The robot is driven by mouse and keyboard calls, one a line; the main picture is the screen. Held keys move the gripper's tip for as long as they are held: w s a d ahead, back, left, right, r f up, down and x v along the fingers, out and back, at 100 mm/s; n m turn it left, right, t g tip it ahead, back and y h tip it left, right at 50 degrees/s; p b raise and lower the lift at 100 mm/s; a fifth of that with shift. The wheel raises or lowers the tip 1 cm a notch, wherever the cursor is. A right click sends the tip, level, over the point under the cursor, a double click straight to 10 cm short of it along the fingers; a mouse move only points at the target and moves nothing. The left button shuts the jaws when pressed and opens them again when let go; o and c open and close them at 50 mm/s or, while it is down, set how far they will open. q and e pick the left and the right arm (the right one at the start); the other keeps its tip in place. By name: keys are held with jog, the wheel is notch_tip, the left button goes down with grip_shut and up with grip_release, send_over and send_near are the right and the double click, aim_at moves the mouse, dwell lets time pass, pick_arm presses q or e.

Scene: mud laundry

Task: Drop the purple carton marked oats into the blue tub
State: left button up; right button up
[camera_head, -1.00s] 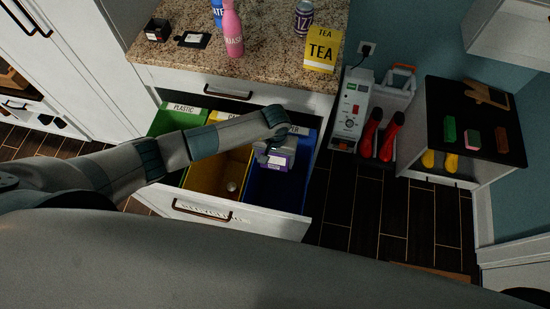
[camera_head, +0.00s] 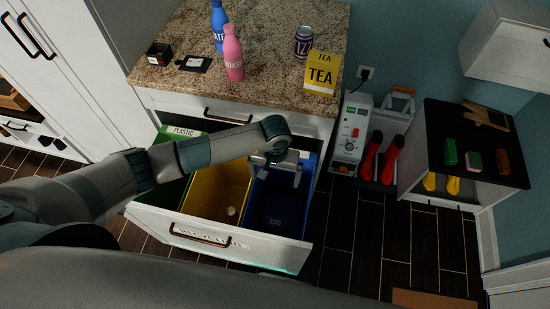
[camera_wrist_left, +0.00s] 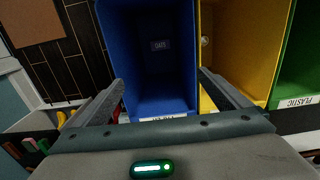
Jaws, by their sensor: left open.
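The blue tub (camera_head: 300,190) stands at the right end of the open drawer; it also shows in the left wrist view (camera_wrist_left: 179,90). Deep inside it, a dark carton with a small OATS label (camera_head: 275,221) lies on the bottom. The label also shows in the left wrist view (camera_wrist_left: 160,45), but shadow hides the carton's colour and outline. My left gripper (camera_head: 284,172) is open and empty above the tub, its fingers spread apart near the tub's back rim. My right gripper is out of view.
A yellow tub (camera_head: 222,185) with a small pale round thing in it and a green tub (camera_head: 172,190) stand beside the blue one. The granite counter (camera_head: 265,80) behind holds bottles, a can and a yellow tea box (camera_head: 321,73). Red boots (camera_head: 381,155) stand on the right.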

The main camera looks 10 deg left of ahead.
pick_arm(q)
notch_tip(320, 180, up, 12)
jog(key=b, duration=0.3)
jog(key=shift+r, duration=0.2)
dwell(0.6)
jog(key=shift+s, duration=0.1)
